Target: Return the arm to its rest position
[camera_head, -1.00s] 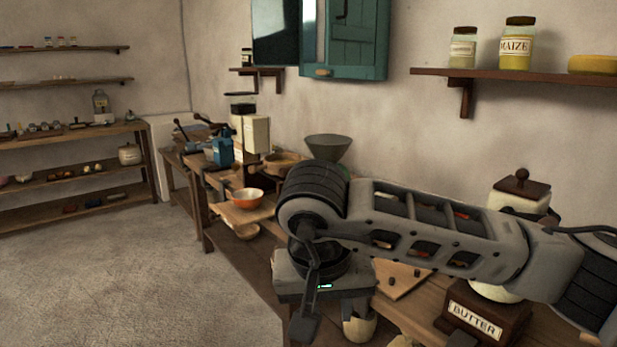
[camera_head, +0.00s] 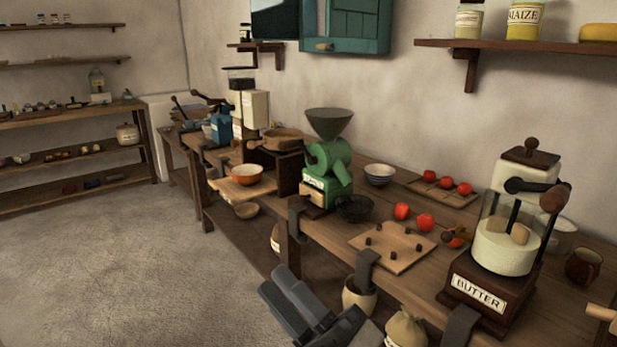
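My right gripper (camera_head: 297,306) is low at the bottom edge of the head view, in front of the workbench (camera_head: 330,232). Its dark grey parts lie side by side, and the frame's lower edge cuts off the rest. I cannot tell whether it is open or shut, and no held object shows. It is apart from the things on the bench top. My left gripper is not in view.
The bench holds a green grinder (camera_head: 329,165), a cutting board (camera_head: 393,247), red tomatoes (camera_head: 425,222) and a butter churn (camera_head: 508,242). A cloth sack (camera_head: 406,327) and a pale pot (camera_head: 359,298) stand below the front edge. The floor (camera_head: 130,265) at left is clear.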

